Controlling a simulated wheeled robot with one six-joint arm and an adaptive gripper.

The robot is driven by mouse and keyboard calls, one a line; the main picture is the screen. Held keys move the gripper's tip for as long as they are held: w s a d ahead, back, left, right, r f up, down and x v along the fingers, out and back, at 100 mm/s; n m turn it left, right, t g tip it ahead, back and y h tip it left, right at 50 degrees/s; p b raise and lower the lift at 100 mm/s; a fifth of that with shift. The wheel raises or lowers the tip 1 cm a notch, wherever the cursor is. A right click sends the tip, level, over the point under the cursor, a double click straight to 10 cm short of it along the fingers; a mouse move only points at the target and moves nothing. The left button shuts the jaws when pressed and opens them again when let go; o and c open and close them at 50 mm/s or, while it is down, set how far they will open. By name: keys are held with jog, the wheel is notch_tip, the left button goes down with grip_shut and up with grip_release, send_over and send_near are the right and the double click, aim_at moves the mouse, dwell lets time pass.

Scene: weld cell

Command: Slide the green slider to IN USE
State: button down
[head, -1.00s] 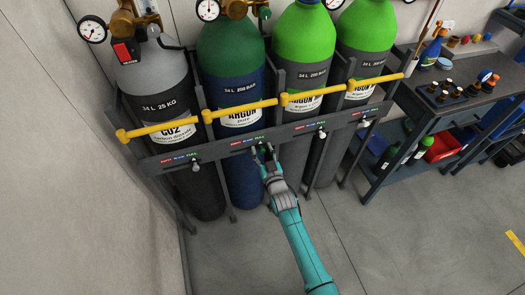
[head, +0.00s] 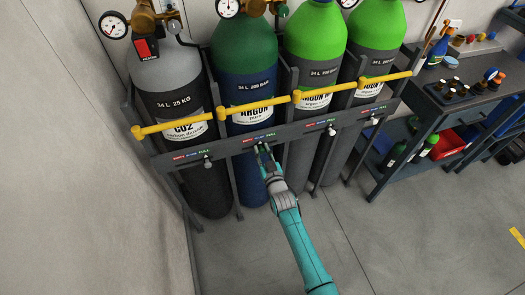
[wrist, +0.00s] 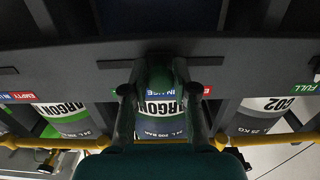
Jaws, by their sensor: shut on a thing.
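The green slider (wrist: 158,76) shows in the wrist view between my two fingers. It sits at the blue IN USE label (wrist: 161,92) of the middle strip, with the green FULL label to its left and the red EMPTY label to its right. My gripper (head: 262,148) is shut on the slider, at the rack rail in front of the dark-green-topped argon cylinder (head: 250,90). Its fingers also show in the wrist view (wrist: 160,92). In the head view the fingers hide most of the slider.
Other sliders with pale knobs sit on the same rail (head: 290,133). A CO2 cylinder (head: 172,85) stands left and bright green argon cylinders (head: 315,35) right. Yellow bars (head: 255,107) cross above the rail. A dark bench (head: 465,110) stands right; the floor in front is clear.

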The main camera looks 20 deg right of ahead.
jog(key=c, duration=1)
grip_release()
jog(key=shift+o, duration=0.2)
jog(key=s, duration=1.2)
jog(key=s+r+g, duration=0.1)
jog(key=s, duration=2.3)
jog(key=s+r+g, duration=0.2)
jog(key=s+r, duration=1.2)
jog(key=s, duration=0.4)
jog(key=shift+r, duration=0.35)
